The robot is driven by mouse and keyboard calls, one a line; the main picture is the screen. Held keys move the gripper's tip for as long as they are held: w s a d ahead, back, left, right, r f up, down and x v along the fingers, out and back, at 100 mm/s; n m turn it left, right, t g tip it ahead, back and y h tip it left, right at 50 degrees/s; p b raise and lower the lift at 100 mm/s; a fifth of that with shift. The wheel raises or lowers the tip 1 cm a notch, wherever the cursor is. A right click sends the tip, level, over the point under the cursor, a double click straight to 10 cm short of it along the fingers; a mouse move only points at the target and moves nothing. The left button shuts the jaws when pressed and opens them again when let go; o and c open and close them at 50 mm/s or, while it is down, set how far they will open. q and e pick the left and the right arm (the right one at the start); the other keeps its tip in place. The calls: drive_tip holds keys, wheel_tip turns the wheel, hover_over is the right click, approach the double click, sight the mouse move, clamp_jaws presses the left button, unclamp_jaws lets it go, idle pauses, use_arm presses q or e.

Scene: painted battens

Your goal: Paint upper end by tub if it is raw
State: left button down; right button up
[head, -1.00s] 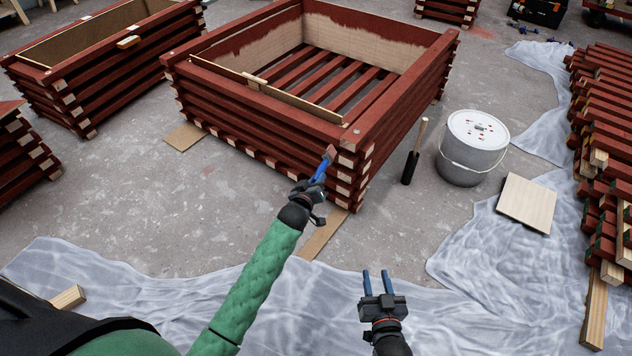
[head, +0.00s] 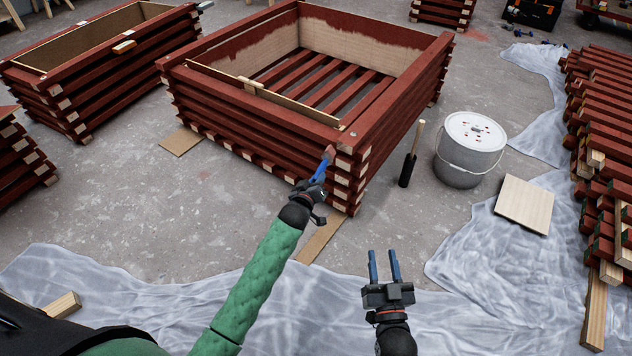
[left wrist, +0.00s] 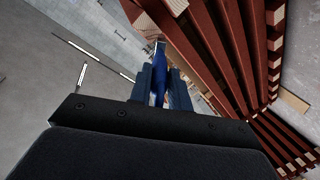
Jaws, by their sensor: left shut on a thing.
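The dark red batten box (head: 250,115) stands mid-floor, its near corner toward the white lidded tub (head: 472,150). Several batten ends show at this corner. An upper end (head: 344,163) looks pale and bare, as do ends below it. My left gripper (head: 316,186) is shut on a brush (head: 320,170) with a blue handle and reddish tip. The tip is just left of the corner's upper part; I cannot tell if it touches. In the left wrist view the blue brush (left wrist: 159,75) sits between the fingers. My right gripper (head: 384,267) is open and empty above the sheet.
A black tool with a wooden handle (head: 409,165) stands between box and tub. A pale board (head: 525,204) lies on the plastic sheet (head: 470,240). Stacked red battens (head: 600,120) line the right. Another red box (head: 100,80) stands left.

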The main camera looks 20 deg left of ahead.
use_arm(q)
drive_tip(key=shift+w, duration=0.15)
drive_tip(key=shift+w+d, duration=0.15)
drive_tip(key=shift+w, duration=0.15)
drive_tip(key=shift+w+b, duration=0.15)
drive_tip(key=shift+b, duration=0.15)
use_arm(e)
wheel_tip(320, 180, up, 8)
drive_tip(key=t, duration=0.2)
drive_tip(key=shift+s+d+f+t+y, duration=0.15)
drive_tip(key=shift+d+t+y, duration=0.15)
drive_tip(key=shift+t, duration=0.1)
drive_tip(key=shift+a+f, duration=0.1)
drive_tip(key=shift+f, duration=0.05)
use_arm(q)
drive_tip(key=shift+w+d, duration=0.1)
use_arm(e)
drive_tip(key=shift+s+f, duration=0.2)
drive_tip(key=shift+f, duration=0.05)
